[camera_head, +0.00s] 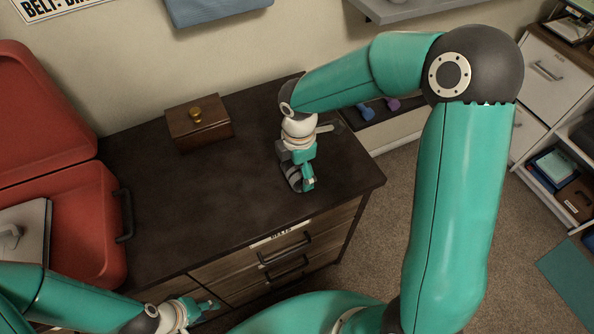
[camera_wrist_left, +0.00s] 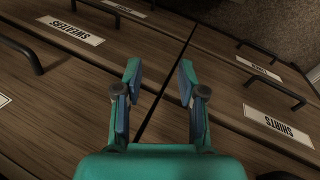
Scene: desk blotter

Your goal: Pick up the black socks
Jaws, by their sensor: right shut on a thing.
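My right gripper (camera_head: 306,182) is low over the right part of the dark dresser top (camera_head: 240,180). It is shut on a small dark bundle, which looks like the black socks (camera_head: 293,177). The bundle is partly hidden by the gripper, and I cannot tell whether it touches the dresser top. My left gripper (camera_head: 211,306) is in front of the dresser drawers at the bottom of the head view. In the left wrist view, the left gripper (camera_wrist_left: 158,80) has its fingers apart with nothing between them.
A wooden box (camera_head: 199,128) with a brass knob stands at the back of the dresser. An open red suitcase (camera_head: 75,225) is at the left. Closed drawers with dark handles (camera_head: 285,249) face me; one label reads SHIRTS (camera_wrist_left: 278,125). The dresser top's middle is clear.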

